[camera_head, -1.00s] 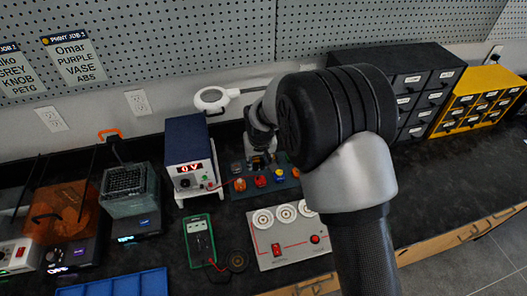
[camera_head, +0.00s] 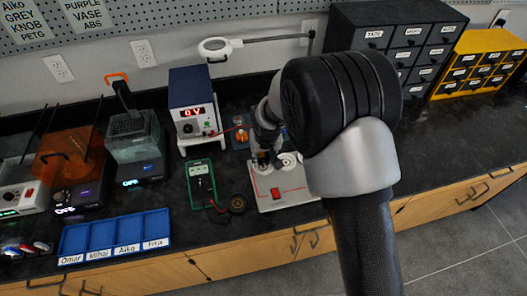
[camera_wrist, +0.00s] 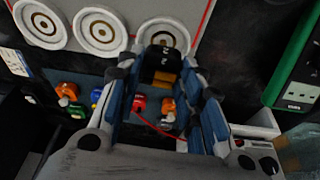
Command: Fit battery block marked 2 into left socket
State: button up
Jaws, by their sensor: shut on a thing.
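My gripper (camera_wrist: 163,88) is shut on a black battery block (camera_wrist: 160,58) with a marking that looks like a 2 and a gold-coloured end. In the wrist view the block overlaps the lower edge of a white round socket (camera_wrist: 167,27). That socket is the one nearest the multimeter, the left one in the head view. Two more sockets show beside it, a middle one (camera_wrist: 100,30) and an outer one (camera_wrist: 40,22). In the head view my gripper (camera_head: 263,158) hangs over the grey socket board (camera_head: 293,196) and hides its left socket. I cannot tell whether the block touches the socket.
A blue power supply (camera_head: 191,92) reading 0 V stands behind. A blue mat (camera_wrist: 95,78) with coloured parts and a red wire lies close to my gripper. Counter at right is clear.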

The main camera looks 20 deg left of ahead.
aim_at(263, 160)
jog(key=shift+f+b, duration=0.5)
jog(key=shift+f, duration=0.6)
jog(key=shift+f+b, duration=0.55)
jog(key=shift+f, duration=0.05)
dwell(0.7)
jog(key=o, duration=0.8)
jog(key=p+v, duration=0.6)
jog(key=v, duration=0.5)
jog(key=shift+d, duration=0.1)
dwell(0.6)
